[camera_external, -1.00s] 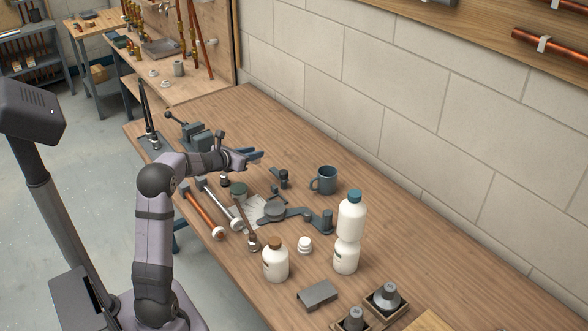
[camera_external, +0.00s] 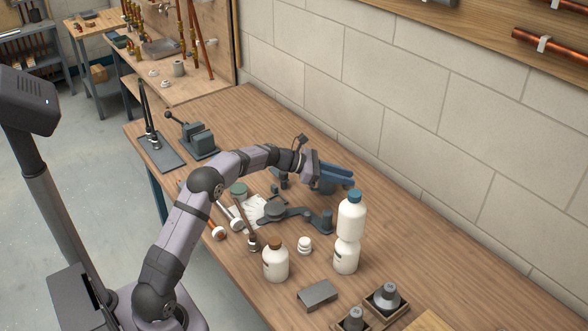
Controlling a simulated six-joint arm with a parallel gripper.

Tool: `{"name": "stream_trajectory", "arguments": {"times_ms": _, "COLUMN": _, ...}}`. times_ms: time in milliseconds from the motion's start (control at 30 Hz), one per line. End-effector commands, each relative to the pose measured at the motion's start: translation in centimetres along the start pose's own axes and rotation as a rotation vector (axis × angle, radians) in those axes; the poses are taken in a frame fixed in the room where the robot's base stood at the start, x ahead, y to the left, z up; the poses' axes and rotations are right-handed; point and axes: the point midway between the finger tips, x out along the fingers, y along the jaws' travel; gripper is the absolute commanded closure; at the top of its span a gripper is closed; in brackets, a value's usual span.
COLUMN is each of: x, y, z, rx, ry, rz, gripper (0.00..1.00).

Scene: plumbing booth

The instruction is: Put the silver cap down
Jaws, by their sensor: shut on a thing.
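My gripper (camera_external: 346,178) is over the middle of the wooden workbench, with its blue fingers pointing right, toward the wall. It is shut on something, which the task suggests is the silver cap. I cannot make out the cap between the fingers; it is too small or hidden. The workbench (camera_external: 440,258) lies below. The white bottle with the teal cap (camera_external: 351,216) stands just in front of the gripper in the picture.
A grey wrench-like tool (camera_external: 290,213) lies below my arm. A brown-capped white bottle (camera_external: 275,262), a small white pot (camera_external: 305,245), a grey block (camera_external: 317,295) and boxes with grey fittings (camera_external: 386,295) stand nearer. Bare bench lies to the right.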

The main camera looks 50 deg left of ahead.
Motion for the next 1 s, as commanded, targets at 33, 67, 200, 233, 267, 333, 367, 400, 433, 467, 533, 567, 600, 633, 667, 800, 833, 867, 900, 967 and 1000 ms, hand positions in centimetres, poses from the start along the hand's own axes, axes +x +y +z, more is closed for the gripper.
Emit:
{"name": "stream_trajectory", "arguments": {"times_ms": 33, "x": 0.2, "y": -0.2, "z": 0.0, "rx": 0.003, "ry": 0.000, "rz": -0.006, "gripper": 1.00}}
{"name": "stream_trajectory", "arguments": {"times_ms": 67, "x": 0.2, "y": -0.2, "z": 0.0, "rx": 0.004, "ry": -0.001, "rz": -0.008, "gripper": 1.00}}
{"name": "stream_trajectory", "arguments": {"times_ms": 200, "x": 0.4, "y": -0.3, "z": -0.4, "rx": 0.003, "ry": 0.000, "rz": -0.011, "gripper": 1.00}}
{"name": "stream_trajectory", "arguments": {"times_ms": 233, "x": 0.5, "y": -0.3, "z": -0.6, "rx": 0.002, "ry": 0.001, "rz": -0.011, "gripper": 1.00}}
{"name": "stream_trajectory", "arguments": {"times_ms": 267, "x": 0.6, "y": -0.3, "z": -0.9, "rx": 0.002, "ry": 0.001, "rz": -0.011, "gripper": 1.00}}
{"name": "stream_trajectory", "arguments": {"times_ms": 333, "x": 0.9, "y": -0.3, "z": -1.9, "rx": 0.000, "ry": 0.001, "rz": -0.011, "gripper": 1.00}}
{"name": "stream_trajectory", "arguments": {"times_ms": 367, "x": 1.1, "y": -0.3, "z": -2.3, "rx": 0.000, "ry": 0.001, "rz": -0.011, "gripper": 1.00}}
{"name": "stream_trajectory", "arguments": {"times_ms": 400, "x": 1.3, "y": -0.3, "z": -3.0, "rx": -0.001, "ry": 0.002, "rz": -0.011, "gripper": 1.00}}
{"name": "stream_trajectory", "arguments": {"times_ms": 433, "x": 1.5, "y": -0.3, "z": -3.4, "rx": 0.000, "ry": 0.002, "rz": -0.011, "gripper": 1.00}}
{"name": "stream_trajectory", "arguments": {"times_ms": 467, "x": 1.6, "y": -0.3, "z": -3.8, "rx": -0.001, "ry": 0.001, "rz": -0.011, "gripper": 1.00}}
{"name": "stream_trajectory", "arguments": {"times_ms": 533, "x": 2.0, "y": -0.3, "z": -4.7, "rx": 0.001, "ry": 0.001, "rz": -0.010, "gripper": 1.00}}
{"name": "stream_trajectory", "arguments": {"times_ms": 567, "x": 2.1, "y": -0.3, "z": -5.0, "rx": 0.002, "ry": 0.001, "rz": -0.010, "gripper": 1.00}}
{"name": "stream_trajectory", "arguments": {"times_ms": 600, "x": 2.2, "y": -0.3, "z": -5.3, "rx": 0.002, "ry": 0.000, "rz": -0.009, "gripper": 1.00}}
{"name": "stream_trajectory", "arguments": {"times_ms": 633, "x": 2.3, "y": -0.3, "z": -5.5, "rx": 0.001, "ry": 0.000, "rz": -0.009, "gripper": 1.00}}
{"name": "stream_trajectory", "arguments": {"times_ms": 667, "x": 2.4, "y": -0.3, "z": -5.6, "rx": 0.002, "ry": -0.001, "rz": -0.009, "gripper": 1.00}}
{"name": "stream_trajectory", "arguments": {"times_ms": 800, "x": 2.5, "y": -0.3, "z": -5.8, "rx": 0.005, "ry": -0.001, "rz": -0.009, "gripper": 1.00}}
{"name": "stream_trajectory", "arguments": {"times_ms": 833, "x": 2.5, "y": -0.3, "z": -5.9, "rx": 0.005, "ry": -0.001, "rz": -0.008, "gripper": 1.00}}
{"name": "stream_trajectory", "arguments": {"times_ms": 867, "x": 2.5, "y": -0.3, "z": -6.0, "rx": 0.004, "ry": -0.001, "rz": -0.009, "gripper": 1.00}}
{"name": "stream_trajectory", "arguments": {"times_ms": 900, "x": 2.5, "y": -0.3, "z": -6.1, "rx": 0.004, "ry": 0.000, "rz": -0.009, "gripper": 1.00}}
{"name": "stream_trajectory", "arguments": {"times_ms": 967, "x": 2.7, "y": -0.3, "z": -6.5, "rx": 0.002, "ry": 0.000, "rz": -0.009, "gripper": 1.00}}
{"name": "stream_trajectory", "arguments": {"times_ms": 1000, "x": 2.8, "y": -0.3, "z": -6.9, "rx": 0.001, "ry": 0.001, "rz": -0.009, "gripper": 1.00}}
